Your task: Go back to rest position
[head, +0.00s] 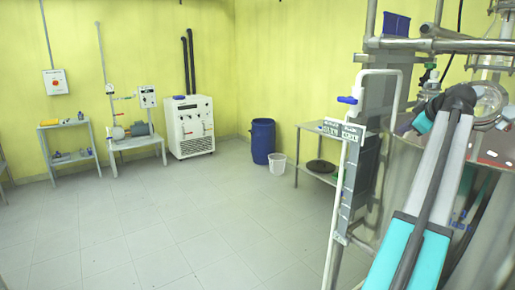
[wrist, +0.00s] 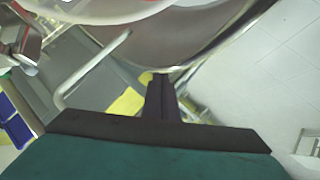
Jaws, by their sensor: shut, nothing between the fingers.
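My gripper (wrist: 160,82) points up from the bottom of the wrist view, its dark fingers together with nothing between them. In that view it is in front of a large round vessel (wrist: 210,45) with a pale rim; I cannot tell whether they touch. In the head view my teal and grey arm (head: 432,190) reaches up along the right side towards the glass reactor equipment (head: 488,105). The gripper itself cannot be made out there.
Behind are a side table (head: 318,176), a blue drum (head: 263,140), a white bucket (head: 277,165) and a white cabinet (head: 190,126). The floor at centre left is clear.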

